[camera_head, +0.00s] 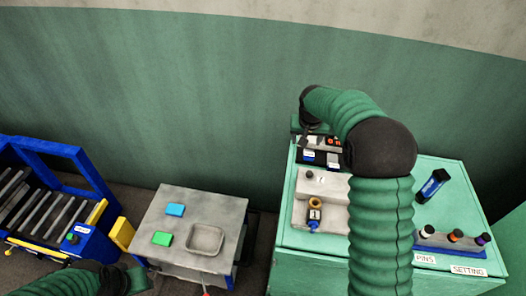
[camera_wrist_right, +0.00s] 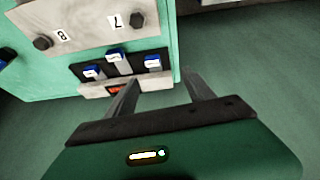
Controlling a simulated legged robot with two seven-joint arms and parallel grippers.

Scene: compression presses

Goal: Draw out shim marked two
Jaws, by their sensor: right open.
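Several blue-tabbed shims stand in a dark rack (camera_wrist_right: 122,66) in the right wrist view: a left shim (camera_wrist_right: 92,72), a middle shim (camera_wrist_right: 115,55) and a right shim (camera_wrist_right: 152,62). Their small white marks are too blurred to read, so I cannot tell which is marked two. My right gripper (camera_wrist_right: 163,93) is open and empty, its fingers just in front of the rack, near the right shim. In the head view the rack (camera_head: 320,158) is partly hidden by my right arm. My left gripper (camera_head: 125,279) is low at the left, its fingers unclear.
The rack stands on a green cabinet (camera_head: 310,240) beside a grey block (camera_head: 305,190) with knobs. A blue-black bottle (camera_head: 433,185) and a pin holder (camera_head: 450,247) stand at right. A grey table (camera_head: 178,193) with a tray (camera_head: 205,240) and blue and green blocks is at left.

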